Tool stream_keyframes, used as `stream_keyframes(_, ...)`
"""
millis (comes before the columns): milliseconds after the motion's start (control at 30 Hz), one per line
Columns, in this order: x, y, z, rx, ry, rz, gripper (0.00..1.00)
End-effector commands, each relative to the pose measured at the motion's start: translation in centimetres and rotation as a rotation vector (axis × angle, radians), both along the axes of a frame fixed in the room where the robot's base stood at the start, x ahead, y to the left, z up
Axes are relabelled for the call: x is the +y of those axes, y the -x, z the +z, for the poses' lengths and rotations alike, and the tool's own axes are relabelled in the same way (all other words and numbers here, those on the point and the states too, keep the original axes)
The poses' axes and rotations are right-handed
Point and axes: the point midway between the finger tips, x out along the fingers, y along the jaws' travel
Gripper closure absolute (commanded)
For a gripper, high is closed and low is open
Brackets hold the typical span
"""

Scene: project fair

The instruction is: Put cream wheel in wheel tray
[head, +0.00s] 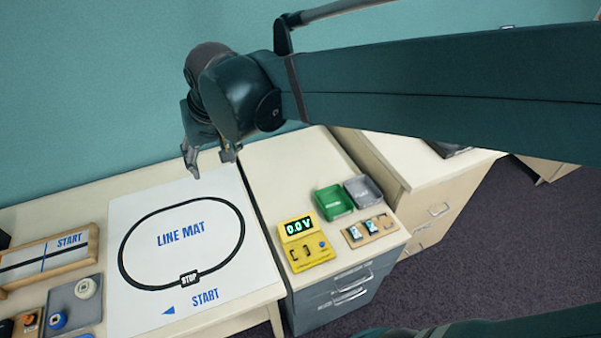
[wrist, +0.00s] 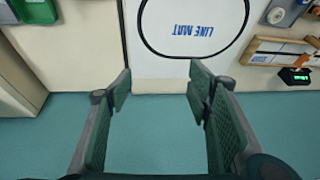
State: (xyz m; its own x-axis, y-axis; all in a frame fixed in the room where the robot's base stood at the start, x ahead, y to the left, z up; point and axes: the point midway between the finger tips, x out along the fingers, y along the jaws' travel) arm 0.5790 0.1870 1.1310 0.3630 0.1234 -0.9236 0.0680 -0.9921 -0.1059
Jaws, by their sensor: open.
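A round cream wheel (head: 86,288) rests on a grey tray (head: 66,298) at the lower left of the head view, with a blue wheel (head: 57,320) near it. I cannot read a label that marks this as the wheel tray. The grey tray (wrist: 290,8) and the cream wheel (wrist: 277,15) also show at the top right of the wrist view. My gripper (head: 209,162) is open and empty, raised near the back edge of the line mat, well away from the wheel. Its two fingers (wrist: 160,80) are spread in the wrist view.
The white line mat (head: 200,270) lies flat on the table. A wooden START track (head: 88,260) is at left. On the right cabinet are a yellow meter (head: 305,254), a green bin (head: 333,202), a grey bin (head: 363,190) and a wooden board (head: 368,231). The wall is behind.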

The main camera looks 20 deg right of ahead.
Motion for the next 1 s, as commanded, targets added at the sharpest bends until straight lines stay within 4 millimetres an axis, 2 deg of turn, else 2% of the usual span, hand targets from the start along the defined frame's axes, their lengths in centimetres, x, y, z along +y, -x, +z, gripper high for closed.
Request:
stream_keyframes(100,-2.7,1.5,0.2,-0.027,0.003,-0.011,0.5)
stream_keyframes(500,-10.3,6.5,-0.1,-0.116,0.029,-0.039,0.5)
stream_keyframes(800,-15.0,10.5,-1.2,-0.182,0.059,-0.062,0.5)
stream_keyframes(1000,-17.3,12.7,-2.2,-0.22,0.081,-0.074,0.5)
